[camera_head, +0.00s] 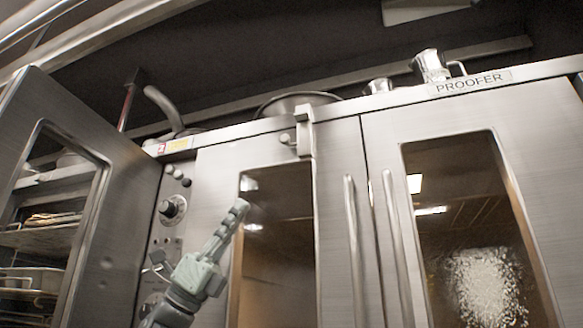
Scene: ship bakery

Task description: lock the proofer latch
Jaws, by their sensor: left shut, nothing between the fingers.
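The proofer is a steel cabinet with a "PROOFER" label (473,82) on its top edge. Its left door (335,170) and right door (445,130) both look shut. The proofer latch (306,132) is an upright steel piece at the top of the left door, crossing its upper edge, with a small round knob (285,138) on its left. I cannot tell from its shape whether it is locked. My left gripper (240,207) is shut and empty, pointing up in front of the left door's window, below and left of the latch and apart from it. My right gripper is out of view.
An open steel door (135,200) with a window stands at the left. A control panel with a dial (172,208) is left of my gripper. Two vertical handles (354,240) rise between the proofer doors. A pan (290,101) and metal jugs (430,65) sit on top.

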